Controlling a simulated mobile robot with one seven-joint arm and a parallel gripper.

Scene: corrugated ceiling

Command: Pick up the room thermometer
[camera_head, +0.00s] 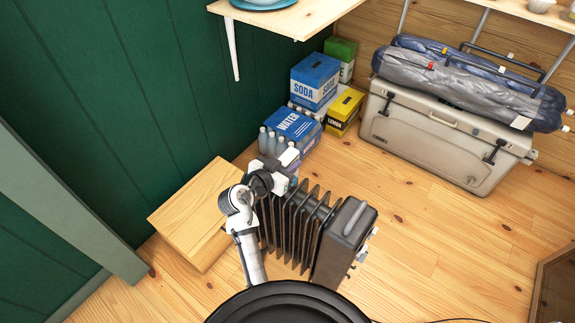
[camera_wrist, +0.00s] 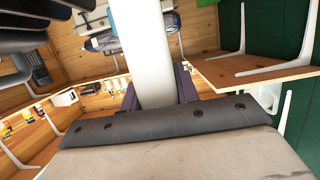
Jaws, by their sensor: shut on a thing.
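A long white object, which I take to be the room thermometer (camera_wrist: 143,45), stands between the two dark fingers of my gripper (camera_wrist: 157,88) in the wrist view. My gripper is shut on it, and its far end runs out past the fingers toward the top of the picture. No scale or markings show on the side I see. In the head view, my gripper (camera_head: 284,168) is above the left end of a dark finned heater, beside a wooden table. Only a small white part by the gripper shows there, and I cannot tell if it is the thermometer.
The dark heater (camera_head: 349,225) stands right of my arm, and a low wooden table (camera_head: 190,212) stands left. Drink packs (camera_head: 292,124) and boxes (camera_head: 316,80) sit behind. A beige cooler (camera_head: 425,135) with rolled bags on top is at the back right. A shelf (camera_head: 292,20) overhangs.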

